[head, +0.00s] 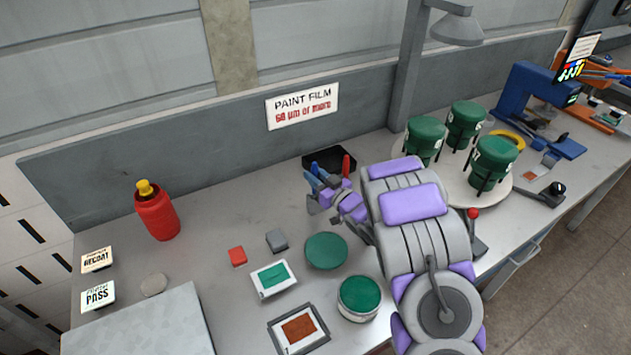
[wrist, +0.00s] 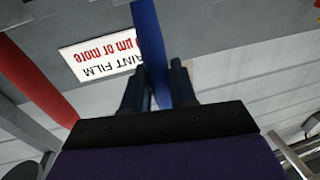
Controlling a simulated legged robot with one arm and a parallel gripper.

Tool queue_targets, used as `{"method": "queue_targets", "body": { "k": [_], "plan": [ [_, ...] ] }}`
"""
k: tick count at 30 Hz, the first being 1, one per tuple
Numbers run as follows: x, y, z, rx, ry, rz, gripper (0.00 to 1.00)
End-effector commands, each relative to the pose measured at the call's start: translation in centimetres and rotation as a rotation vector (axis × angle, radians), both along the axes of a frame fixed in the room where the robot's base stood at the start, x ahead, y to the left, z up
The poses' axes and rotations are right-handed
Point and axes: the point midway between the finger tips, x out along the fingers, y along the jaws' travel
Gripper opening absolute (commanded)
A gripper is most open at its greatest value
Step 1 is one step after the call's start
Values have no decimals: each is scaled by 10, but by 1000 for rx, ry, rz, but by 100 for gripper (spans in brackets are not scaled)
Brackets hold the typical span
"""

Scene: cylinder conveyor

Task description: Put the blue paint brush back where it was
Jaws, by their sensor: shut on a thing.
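The blue paint brush (wrist: 150,30) is between the fingers of my gripper (wrist: 157,85) in the wrist view. My gripper is shut on its handle. In the head view the blue brush (head: 318,171) shows at my gripper (head: 327,198), close in front of the black holder (head: 322,160). A red brush (head: 346,165) stands at the holder's right side; it also shows at the left of the wrist view (wrist: 36,75). The brush's lower end is not clear, and I cannot tell whether it is inside the holder.
Green paint cans (head: 425,138) stand on a round board at the right. A green lid (head: 326,251), an open paint can (head: 359,296) and sample cards (head: 273,279) lie nearer. A red bottle (head: 157,212) stands left. The table is clear between the bottle and holder.

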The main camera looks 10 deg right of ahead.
Motion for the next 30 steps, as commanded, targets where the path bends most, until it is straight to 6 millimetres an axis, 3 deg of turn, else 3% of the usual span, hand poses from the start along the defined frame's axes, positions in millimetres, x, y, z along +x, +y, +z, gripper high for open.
{"method": "queue_targets", "body": {
  "k": [2, 13, 14, 21, 30],
  "plan": [
    [0, 0, -10, 0, -1, 0, 0],
    [0, 0, -12, 1, 0, -1, 0],
    [0, 0, -12, 0, 0, -1, 28],
    [0, 0, -12, 0, 0, -1, 51],
    [0, 0, -10, 0, 0, -1, 52]
  ]
}}
